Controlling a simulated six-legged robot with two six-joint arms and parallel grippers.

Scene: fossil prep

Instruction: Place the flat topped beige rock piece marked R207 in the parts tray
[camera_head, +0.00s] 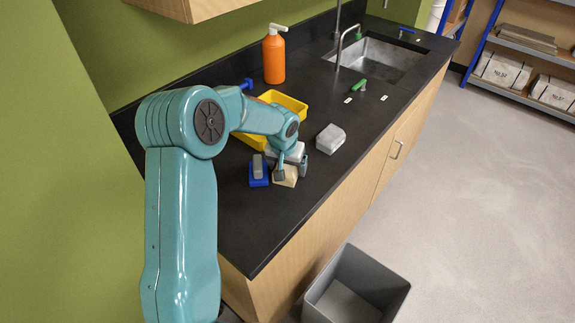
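A beige rock piece (288,178) lies on the black counter near its front edge, partly hidden by my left gripper. Any marking on it is too small to read. My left gripper (291,172) is right over it, fingers pointing down and spread apart, one in front of the piece and one at its right. I cannot tell whether the fingers touch it. A yellow tray (291,103), seemingly the parts tray, stands behind my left arm, which hides its middle. My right gripper is out of view.
A grey rock block (330,138) lies right of the gripper. A blue holder with a grey piece (258,170) stands close at its left. An orange bottle (274,58) and a sink (378,58) are farther back. A grey bin (355,290) stands on the floor.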

